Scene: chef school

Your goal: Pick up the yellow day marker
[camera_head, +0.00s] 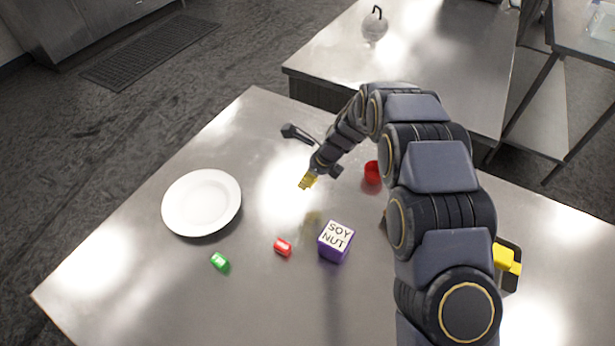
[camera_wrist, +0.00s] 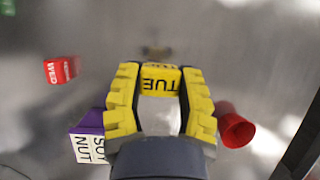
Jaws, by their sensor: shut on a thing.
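The yellow day marker (camera_wrist: 159,82), lettered "TUE", sits between the yellow ridged fingers of my gripper (camera_wrist: 160,95) in the wrist view. The fingers touch it on both sides, so my gripper is shut on it. In the head view my gripper (camera_head: 308,181) is over the middle of the steel table, right of the white plate. A yellowish reflection on the table below it suggests that it is raised off the surface. The marker cannot be told apart from the yellow fingers there.
A red marker (camera_head: 283,247), a green marker (camera_head: 220,262) and a purple "SOY NUT" box (camera_head: 336,241) stand nearer. The white plate (camera_head: 201,202) is left. A red cup (camera_head: 373,172) and a dark utensil (camera_head: 295,132) lie beyond. A yellow object (camera_head: 505,258) is at right.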

